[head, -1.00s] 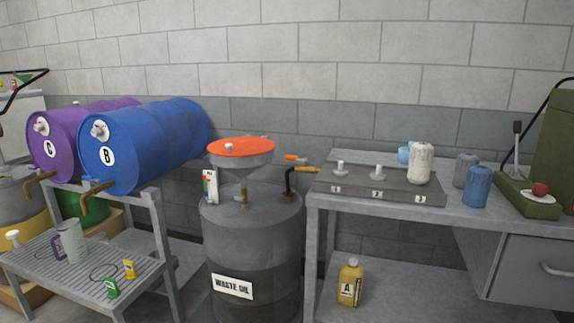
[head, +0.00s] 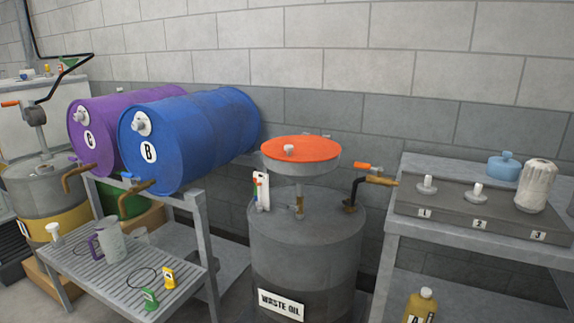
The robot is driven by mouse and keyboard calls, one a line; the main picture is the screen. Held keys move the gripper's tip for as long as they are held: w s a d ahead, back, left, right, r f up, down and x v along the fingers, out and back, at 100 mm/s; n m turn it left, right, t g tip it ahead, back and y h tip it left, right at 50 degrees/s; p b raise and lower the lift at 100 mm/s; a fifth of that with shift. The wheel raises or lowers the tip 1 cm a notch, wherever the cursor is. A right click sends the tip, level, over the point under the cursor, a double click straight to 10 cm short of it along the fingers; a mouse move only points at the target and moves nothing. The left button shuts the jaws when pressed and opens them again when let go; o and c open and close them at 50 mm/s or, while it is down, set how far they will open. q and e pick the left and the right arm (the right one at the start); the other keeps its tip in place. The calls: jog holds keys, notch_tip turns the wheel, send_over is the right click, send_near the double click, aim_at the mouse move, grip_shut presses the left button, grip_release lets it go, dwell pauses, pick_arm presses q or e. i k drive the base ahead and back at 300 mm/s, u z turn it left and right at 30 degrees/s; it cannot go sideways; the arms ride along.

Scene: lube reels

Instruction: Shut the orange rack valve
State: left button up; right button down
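No valve on the visible part of the drum rack (head: 200,225) looks orange. Purple drum C (head: 88,112) and blue drum B (head: 190,135) lie on it. Drum C has a brown spout (head: 76,176) with a small purple handle above. Drum B has a brown spout (head: 132,188) with a blue handle (head: 127,176). Orange in view is a funnel top (head: 310,151) on the waste oil drum (head: 305,235), a small orange handle (head: 365,166) behind that drum, and an orange grip (head: 10,103) at the far left. Neither gripper is in view.
A grey bench (head: 393,225) stands at right, with a numbered tray (head: 450,212), a pale blue pot (head: 504,166) and a whitish canister (head: 537,185). A grey-and-yellow drum (head: 45,185) stands at left.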

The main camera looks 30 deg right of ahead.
aim_at(359, 165)
jog(key=u, duration=0.25)
jog(key=i, duration=1)
jog(key=z, duration=0.9)
jog(key=i, duration=0.8)
jog(key=z, duration=0.75)
